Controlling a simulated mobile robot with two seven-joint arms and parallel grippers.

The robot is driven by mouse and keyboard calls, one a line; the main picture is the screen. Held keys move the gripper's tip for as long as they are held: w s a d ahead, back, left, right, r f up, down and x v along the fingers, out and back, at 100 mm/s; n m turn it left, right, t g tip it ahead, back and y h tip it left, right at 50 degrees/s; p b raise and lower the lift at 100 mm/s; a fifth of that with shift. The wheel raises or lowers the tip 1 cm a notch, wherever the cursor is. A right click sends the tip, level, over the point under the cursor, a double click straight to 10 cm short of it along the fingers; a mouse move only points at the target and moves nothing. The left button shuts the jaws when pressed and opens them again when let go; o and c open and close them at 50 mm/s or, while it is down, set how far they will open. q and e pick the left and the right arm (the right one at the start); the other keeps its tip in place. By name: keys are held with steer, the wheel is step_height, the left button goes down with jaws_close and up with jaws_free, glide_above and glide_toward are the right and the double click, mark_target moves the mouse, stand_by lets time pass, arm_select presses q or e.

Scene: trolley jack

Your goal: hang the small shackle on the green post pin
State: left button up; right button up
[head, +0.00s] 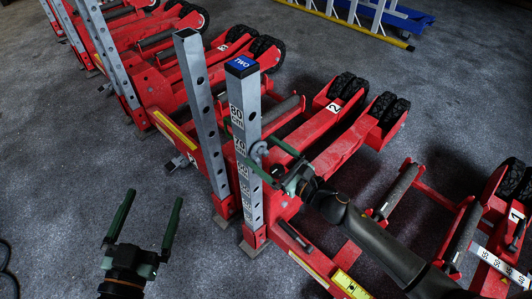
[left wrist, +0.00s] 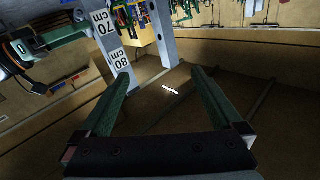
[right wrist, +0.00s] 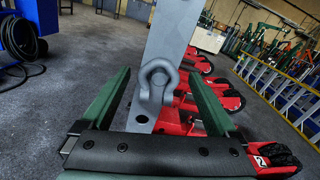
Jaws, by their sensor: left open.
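A grey shackle (right wrist: 155,85) is upright against the face of a grey post (right wrist: 172,35) in the right wrist view. In the head view the shackle (head: 258,151) is at the right side of the blue-capped post (head: 242,110). My right gripper (head: 264,157) is at that post, its two green fingers apart on either side of the shackle, with gaps showing. I cannot tell what holds the shackle up. I cannot make out a green pin. My left gripper (head: 148,205) is open and empty over the floor, left of the post; its fingers also show in the left wrist view (left wrist: 160,72).
Red trolley jacks (head: 335,130) with black wheels stand close together around the post. A second grey post (head: 200,110) rises just left of the blue-capped one.

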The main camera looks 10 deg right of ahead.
steer(key=shift+o, duration=0.2)
steer(key=shift+s+d, duration=0.1)
steer(key=shift+s, duration=0.05)
steer(key=shift+s+d+f, duration=0.1)
steer(key=shift+s+d, duration=0.1)
steer(key=shift+s, duration=0.05)
arm_select(q)
steer(key=shift+s+d+r+m+t+h+b, duration=0.1)
steer(key=shift+r+m+t+h+b, duration=0.15)
steer(key=shift+r, duration=0.55)
steer(key=shift+s+r+m+t+h+b, duration=0.15)
steer(key=shift+r+t, duration=0.2)
steer(key=shift+r, duration=0.45)
arm_select(e)
steer(key=v, duration=1.1)
steer(key=shift+s, duration=0.25)
arm_select(q)
steer(key=shift+w+r, duration=0.1)
steer(key=shift+w, duration=0.05)
arm_select(e)
steer(key=shift+d, duration=0.1)
